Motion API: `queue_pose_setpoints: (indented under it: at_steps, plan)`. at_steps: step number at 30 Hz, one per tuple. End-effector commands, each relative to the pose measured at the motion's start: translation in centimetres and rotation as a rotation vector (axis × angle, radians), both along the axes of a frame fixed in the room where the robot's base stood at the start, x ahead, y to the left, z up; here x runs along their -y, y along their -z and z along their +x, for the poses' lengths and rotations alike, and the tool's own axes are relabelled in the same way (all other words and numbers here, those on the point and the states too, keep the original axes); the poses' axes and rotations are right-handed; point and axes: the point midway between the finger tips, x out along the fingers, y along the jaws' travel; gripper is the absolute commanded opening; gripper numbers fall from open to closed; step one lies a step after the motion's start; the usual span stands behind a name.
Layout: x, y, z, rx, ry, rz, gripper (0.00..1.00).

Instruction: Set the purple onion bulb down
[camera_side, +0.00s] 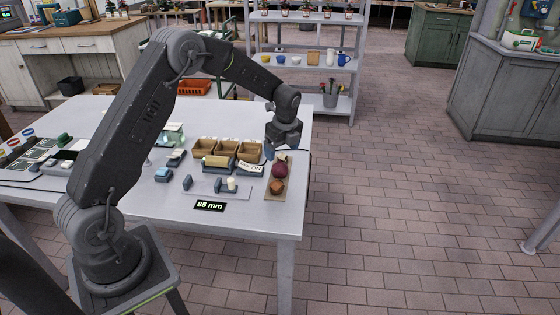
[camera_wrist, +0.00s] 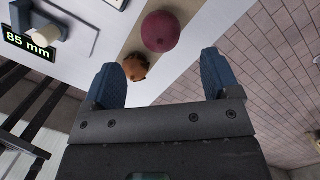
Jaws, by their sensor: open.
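The purple onion bulb (camera_side: 279,171) rests on a narrow tan board (camera_side: 268,189) near the right edge of the table. It also shows in the wrist view (camera_wrist: 160,31), ahead of and apart from my fingertips. A smaller orange-brown bulb (camera_side: 276,188) lies on the same board, in front of the purple one; it shows in the wrist view too (camera_wrist: 136,66). My gripper (camera_side: 284,153) is just behind and above the purple bulb. In the wrist view, the blue fingers of my gripper (camera_wrist: 160,78) are spread wide with nothing between them.
Tan bins (camera_side: 227,147) stand left of the board, with a white label card (camera_side: 250,167) beside them. An "85 mm" display (camera_side: 210,206) sits at the table's front, near a small pale cylinder (camera_side: 231,184) in a gauge. The table's right edge is close to the board.

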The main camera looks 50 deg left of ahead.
Motion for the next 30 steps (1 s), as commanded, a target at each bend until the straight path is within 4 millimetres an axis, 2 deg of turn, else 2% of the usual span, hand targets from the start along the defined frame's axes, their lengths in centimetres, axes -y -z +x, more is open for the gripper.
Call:
queue_pose_setpoints:
  at_steps: [1, 4, 11, 14, 16, 20, 24, 30]
  plan:
    - [0.2, -1.2, 0.1, 0.005, 0.001, 0.001, 0.82]
    - [0.4, -2.8, 0.1, 0.004, 0.001, 0.001, 0.82]
    - [0.8, -4.9, -0.1, 0.006, -0.008, 0.001, 0.82]
    - [1.7, -6.8, -0.7, 0.037, -0.064, -0.001, 0.82]
    - [2.9, -9.0, -1.8, 0.077, -0.139, -0.007, 0.82]
    - [5.9, -13.8, -5.1, 0.176, -0.345, -0.034, 0.82]
    - [9.0, -18.0, -9.8, 0.280, -0.585, -0.089, 0.82]
    - [12.8, -21.4, -17.3, 0.406, -0.927, -0.211, 0.82]
